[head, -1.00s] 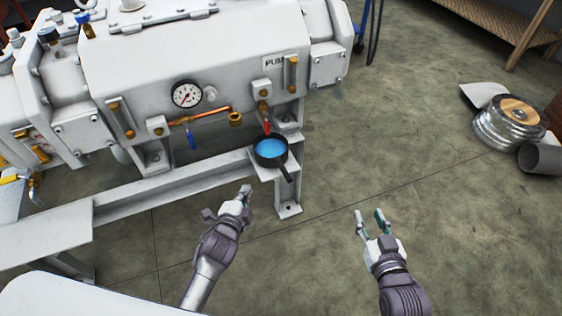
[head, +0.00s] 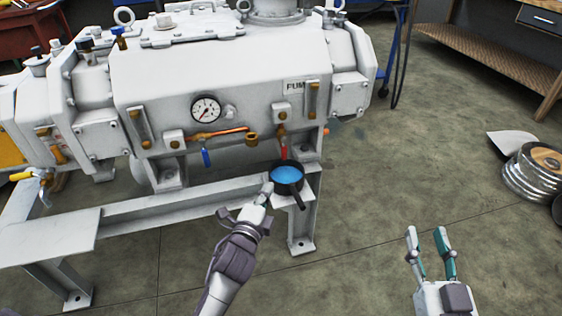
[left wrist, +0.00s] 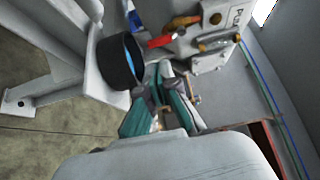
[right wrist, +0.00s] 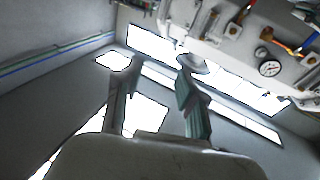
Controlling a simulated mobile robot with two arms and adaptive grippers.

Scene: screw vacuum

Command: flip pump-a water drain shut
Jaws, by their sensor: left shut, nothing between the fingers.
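The white pump (head: 225,85) stands on a grey frame, with a partly readable "PUM" label on its right end. A red drain handle (head: 283,152) hangs down below a brass fitting there; it also shows in the left wrist view (left wrist: 162,40). Directly below it, a black pan (head: 287,174) holding blue liquid sits on the frame ledge. My left gripper (head: 266,188) is shut and empty, at the pan's left side and below the red handle; whether it touches the pan is unclear. My right gripper (head: 428,240) is open and empty over the floor at right.
A blue-handled valve (head: 206,157) and a copper pipe (head: 222,132) sit left of the red handle, under a round gauge (head: 206,108). The pan's handle (head: 297,198) sticks out frontward. A metal coil (head: 533,172) lies at right. The floor between is clear.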

